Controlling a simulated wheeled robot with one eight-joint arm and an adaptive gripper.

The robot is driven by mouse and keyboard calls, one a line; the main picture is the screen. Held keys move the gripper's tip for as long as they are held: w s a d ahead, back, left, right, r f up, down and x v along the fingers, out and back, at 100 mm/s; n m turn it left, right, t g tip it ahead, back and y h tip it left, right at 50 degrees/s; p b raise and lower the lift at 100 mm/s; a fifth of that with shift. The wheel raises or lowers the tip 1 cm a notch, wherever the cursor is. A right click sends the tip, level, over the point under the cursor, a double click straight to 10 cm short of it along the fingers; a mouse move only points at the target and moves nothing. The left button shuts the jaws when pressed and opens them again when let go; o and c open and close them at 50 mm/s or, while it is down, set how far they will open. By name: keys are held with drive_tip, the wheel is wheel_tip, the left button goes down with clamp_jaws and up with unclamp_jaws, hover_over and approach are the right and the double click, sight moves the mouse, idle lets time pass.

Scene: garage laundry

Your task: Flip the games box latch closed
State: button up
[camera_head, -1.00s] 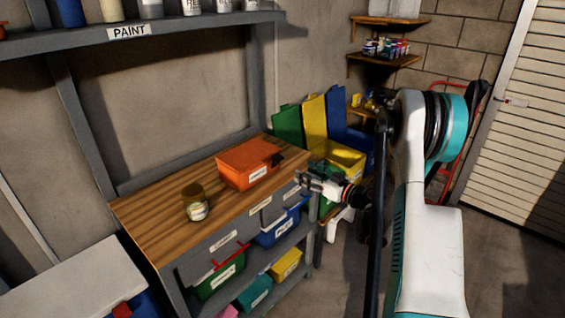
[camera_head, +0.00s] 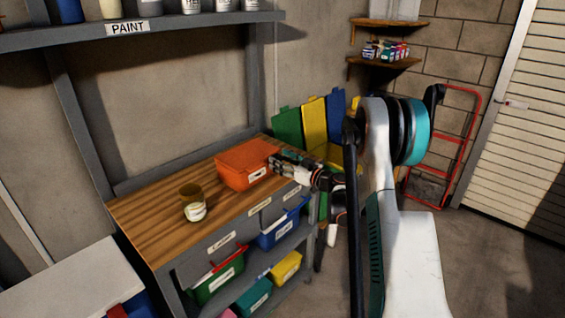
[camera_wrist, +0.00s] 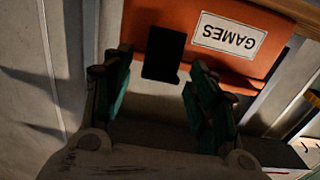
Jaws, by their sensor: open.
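The orange games box (camera_head: 240,168) sits on the wooden workbench, and its front shows in the wrist view (camera_wrist: 280,60) with an upside-down white GAMES label (camera_wrist: 229,36). A dark, flat latch (camera_wrist: 163,52) stands out from the box and reaches past its edge in the wrist view. My gripper (camera_head: 279,163) is at the right end of the box in the head view and hides the latch there. In the wrist view my gripper (camera_wrist: 160,64) is open, with one finger on each side of the latch. Contact with the latch cannot be told.
A jar (camera_head: 194,209) stands on the bench (camera_head: 150,222) left of the box, with bare wood around it. Labelled coloured bins (camera_head: 218,280) fill the shelves below. A red hand truck (camera_head: 462,140) leans on the far wall.

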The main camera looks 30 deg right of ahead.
drive_tip(key=shift+c, duration=0.3)
drive_tip(key=c, duration=1)
drive_tip(key=shift+w+a+r+g+p, duration=0.1)
drive_tip(key=shift+w+r+g+p, duration=0.15)
drive_tip(key=shift+r+g+p, duration=0.45)
drive_tip(key=shift+w+a+f+g+h+p, duration=0.15)
drive_tip(key=shift+w+g+h+p, duration=0.15)
drive_tip(key=shift+g+h+p, duration=0.35)
drive_tip(key=shift+f, duration=0.1)
drive_tip(key=o, duration=1.1)
drive_tip(key=shift+c, duration=0.2)
